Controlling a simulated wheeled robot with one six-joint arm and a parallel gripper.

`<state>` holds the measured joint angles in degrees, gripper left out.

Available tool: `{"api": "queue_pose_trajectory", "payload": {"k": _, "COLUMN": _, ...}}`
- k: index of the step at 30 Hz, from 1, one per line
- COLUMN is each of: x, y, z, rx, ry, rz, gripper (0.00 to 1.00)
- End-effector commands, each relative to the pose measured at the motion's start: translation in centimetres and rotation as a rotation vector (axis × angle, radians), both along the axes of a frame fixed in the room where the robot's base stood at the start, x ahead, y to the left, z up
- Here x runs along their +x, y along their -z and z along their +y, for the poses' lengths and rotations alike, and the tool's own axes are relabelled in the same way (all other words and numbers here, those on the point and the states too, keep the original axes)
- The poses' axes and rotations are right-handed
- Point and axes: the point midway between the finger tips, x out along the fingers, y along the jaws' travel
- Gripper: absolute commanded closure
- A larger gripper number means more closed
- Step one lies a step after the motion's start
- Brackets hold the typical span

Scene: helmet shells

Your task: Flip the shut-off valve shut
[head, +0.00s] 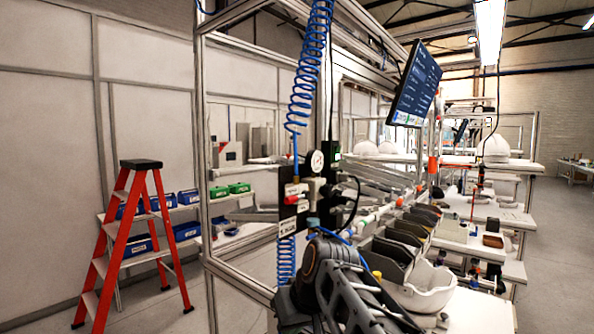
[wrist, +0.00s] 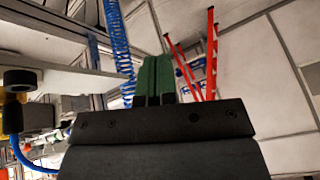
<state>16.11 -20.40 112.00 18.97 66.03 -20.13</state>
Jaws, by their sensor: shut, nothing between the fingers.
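A small red part, apparently the shut-off valve's handle (head: 294,190), sits on a dark panel on the aluminium frame post, below the blue coiled hose and left of a round gauge (head: 317,161). It is too small to tell which way the handle lies. My gripper shows in the wrist view (wrist: 155,72), its two green fingers shut together and empty. In the head view my dark arm rises from the bottom, just below the panel; the fingertips cannot be made out there. The valve handle cannot be made out clearly in the wrist view.
The blue coiled hose (head: 310,65) hangs above the panel and also shows in the wrist view (wrist: 118,42). Grey bins (head: 392,250) and a white helmet shell (head: 425,288) are right of my arm. A red stepladder (head: 125,240) stands left. A monitor (head: 416,85) hangs upper right.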

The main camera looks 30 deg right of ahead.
Motion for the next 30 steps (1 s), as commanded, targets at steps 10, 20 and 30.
{"api": "queue_pose_trajectory", "payload": {"k": 10, "x": 4.4, "y": -24.8, "z": -8.4, "rx": 0.027, "ry": -0.19, "rz": -0.363, "gripper": 1.0}}
{"api": "queue_pose_trajectory", "payload": {"k": 20, "x": 3.4, "y": -32.7, "z": -11.1, "rx": -0.05, "ry": -0.325, "rz": -0.528, "gripper": 1.0}}
{"api": "queue_pose_trajectory", "payload": {"k": 30, "x": 3.3, "y": -33.0, "z": -11.1, "rx": -0.057, "ry": -0.336, "rz": -0.537, "gripper": 1.0}}
